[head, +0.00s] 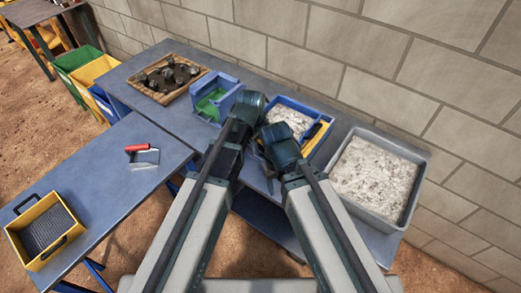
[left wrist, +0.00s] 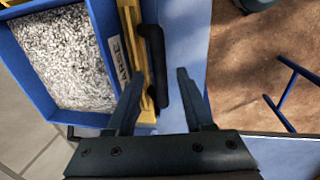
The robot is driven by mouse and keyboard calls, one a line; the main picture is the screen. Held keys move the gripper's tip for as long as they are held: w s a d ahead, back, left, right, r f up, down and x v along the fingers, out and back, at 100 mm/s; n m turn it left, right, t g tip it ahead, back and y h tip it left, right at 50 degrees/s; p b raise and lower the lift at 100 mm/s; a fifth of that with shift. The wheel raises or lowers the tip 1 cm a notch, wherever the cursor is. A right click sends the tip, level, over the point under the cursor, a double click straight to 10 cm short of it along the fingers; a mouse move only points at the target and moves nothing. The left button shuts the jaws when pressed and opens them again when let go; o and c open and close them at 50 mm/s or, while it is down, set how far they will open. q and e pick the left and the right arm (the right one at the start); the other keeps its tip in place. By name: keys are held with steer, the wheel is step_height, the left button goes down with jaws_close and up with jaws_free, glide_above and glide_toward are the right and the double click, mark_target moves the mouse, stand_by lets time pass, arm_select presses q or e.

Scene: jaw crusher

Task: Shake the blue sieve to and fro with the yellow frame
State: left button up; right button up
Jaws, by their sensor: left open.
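The blue sieve (head: 299,101) stands on the rear table with grey crushed stone in it. Its yellow frame (head: 318,139) shows along one side. In the left wrist view the blue rim (left wrist: 99,40) carries a pale label. Next to it the yellow frame (left wrist: 129,22) has a black handle (left wrist: 154,62). My left gripper (left wrist: 160,76) is open, with its fingertips on either side of the handle and a gap to its right. In the head view my arms hide the near side of the sieve. My right gripper's fingers do not show.
A grey tray of stone (head: 418,218) stands close on the right. A blue box with green inside (head: 222,88) stands on the left, beside a wooden tray (head: 148,92) of dark lumps. A brick wall (head: 400,60) rises behind. A yellow mesh tray (head: 20,240) and red-handled tool (head: 137,148) lie on the front table.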

arm_select(q)
steer(key=shift+f, duration=0.1)
jaws_close()
stand_by(1.4)
